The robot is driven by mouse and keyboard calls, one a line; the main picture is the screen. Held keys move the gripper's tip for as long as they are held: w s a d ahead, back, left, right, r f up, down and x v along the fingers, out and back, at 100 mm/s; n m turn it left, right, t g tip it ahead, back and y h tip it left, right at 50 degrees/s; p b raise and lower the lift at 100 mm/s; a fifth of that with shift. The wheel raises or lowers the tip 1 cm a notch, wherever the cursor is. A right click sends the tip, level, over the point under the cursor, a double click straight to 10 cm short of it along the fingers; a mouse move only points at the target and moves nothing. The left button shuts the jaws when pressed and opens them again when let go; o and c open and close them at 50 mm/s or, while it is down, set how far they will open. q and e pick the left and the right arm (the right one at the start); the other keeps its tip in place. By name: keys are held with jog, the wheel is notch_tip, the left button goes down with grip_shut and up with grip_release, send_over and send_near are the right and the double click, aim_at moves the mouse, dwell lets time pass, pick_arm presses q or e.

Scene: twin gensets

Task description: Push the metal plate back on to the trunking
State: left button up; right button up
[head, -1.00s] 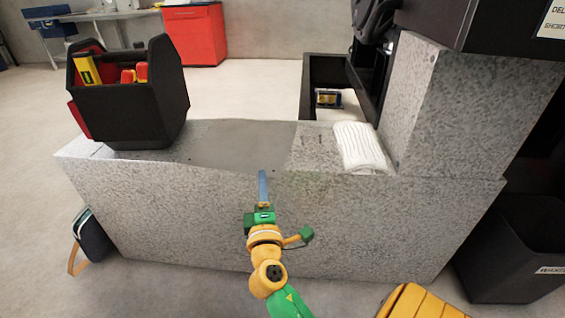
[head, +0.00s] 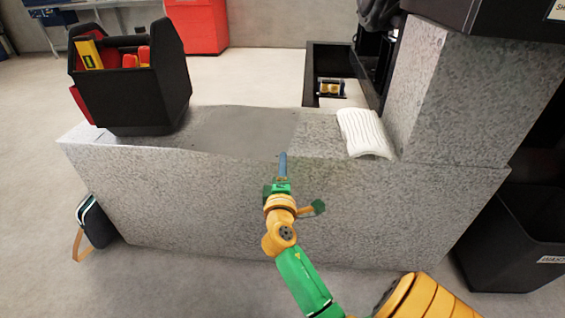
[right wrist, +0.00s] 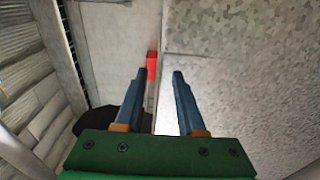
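The long galvanised metal trunking (head: 300,210) crosses the middle of the head view. A smoother, darker grey plate-like section (head: 240,130) lies on its top, between the toolbox and the white cloth. I cannot tell for sure whether this is the loose metal plate. Speckled metal (right wrist: 250,90) fills the right side of that view. My left gripper is not in view.
A black toolbox (head: 130,85) stands on the trunking's left end. A folded white cloth (head: 364,134) lies right of the gripper, beside a tall metal block (head: 450,100). A black bin (head: 525,240) stands at right. A small red piece (right wrist: 152,66) shows beyond the fingers.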

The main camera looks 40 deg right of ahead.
jog(key=shift+w+d, duration=0.4)
jog(key=shift+d, duration=0.05)
grip_shut()
dwell(1.2)
